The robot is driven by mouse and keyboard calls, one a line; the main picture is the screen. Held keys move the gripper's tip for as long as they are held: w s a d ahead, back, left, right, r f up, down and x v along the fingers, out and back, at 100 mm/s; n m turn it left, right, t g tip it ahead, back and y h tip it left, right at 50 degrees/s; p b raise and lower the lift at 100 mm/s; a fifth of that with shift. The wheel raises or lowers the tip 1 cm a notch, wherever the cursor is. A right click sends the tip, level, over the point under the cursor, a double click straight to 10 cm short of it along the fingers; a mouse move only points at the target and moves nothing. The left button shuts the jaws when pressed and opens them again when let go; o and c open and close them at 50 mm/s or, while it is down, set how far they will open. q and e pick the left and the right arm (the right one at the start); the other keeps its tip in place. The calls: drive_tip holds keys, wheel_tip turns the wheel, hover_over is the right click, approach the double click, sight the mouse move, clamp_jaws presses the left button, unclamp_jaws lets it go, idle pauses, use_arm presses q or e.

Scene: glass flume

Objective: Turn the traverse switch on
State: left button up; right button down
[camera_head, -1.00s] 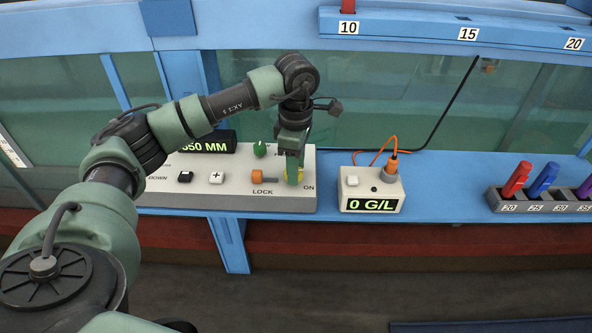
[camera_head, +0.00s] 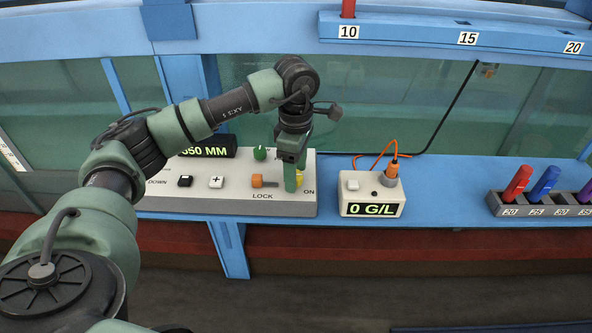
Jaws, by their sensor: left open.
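The control box (camera_head: 230,205) stands on the blue ledge. A yellow switch (camera_head: 300,178) sits at its right end, just above the word ON. It is partly hidden by my left gripper (camera_head: 290,188), so I cannot tell its setting. My left gripper points down, open, in front of and slightly left of the yellow switch. I cannot tell whether its fingers touch the switch. My right gripper is not in view.
An orange lock lever (camera_head: 258,181), a green knob (camera_head: 260,153) and black and white buttons are on the same box. A small meter reading 0 G/L (camera_head: 372,194) stands to the right, with an orange cable. A rack of coloured pens (camera_head: 540,204) is farther right.

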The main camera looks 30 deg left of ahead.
use_arm(q)
wheel_tip(320, 180, up, 8)
drive_tip(key=shift+f+b, duration=0.1)
drive_tip(key=shift+b, duration=0.55)
